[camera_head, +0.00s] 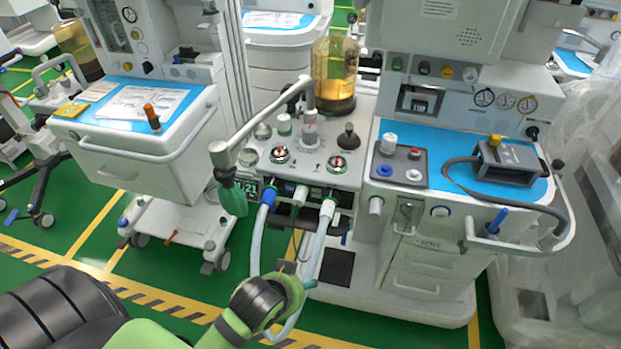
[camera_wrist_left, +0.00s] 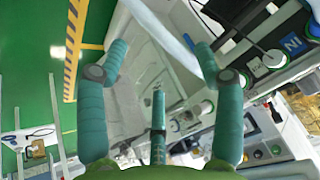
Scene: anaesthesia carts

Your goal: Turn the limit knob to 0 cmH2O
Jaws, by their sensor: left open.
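The breathing-system block (camera_head: 312,182) of the middle cart carries several knobs and two round dials. A grey ribbed knob (camera_head: 310,133) stands upright near its middle, and a black-topped knob (camera_head: 348,137) stands to its right. No label or cmH2O scale is readable, so I cannot tell for certain which is the limit knob. My left gripper (camera_head: 298,287) is low in front of the block, below the knobs and apart from them, beside the white hoses; its fingers barely show there. In the left wrist view its teal fingers (camera_wrist_left: 160,60) are spread with no knob between them. My right gripper is not visible.
White hoses (camera_head: 317,240) hang from the block's front by my gripper. A green bag (camera_head: 235,198) hangs from a bent metal arm (camera_head: 262,118) at left. A blue worktop (camera_head: 470,185) with a grey device is at right. Green floor is open at left.

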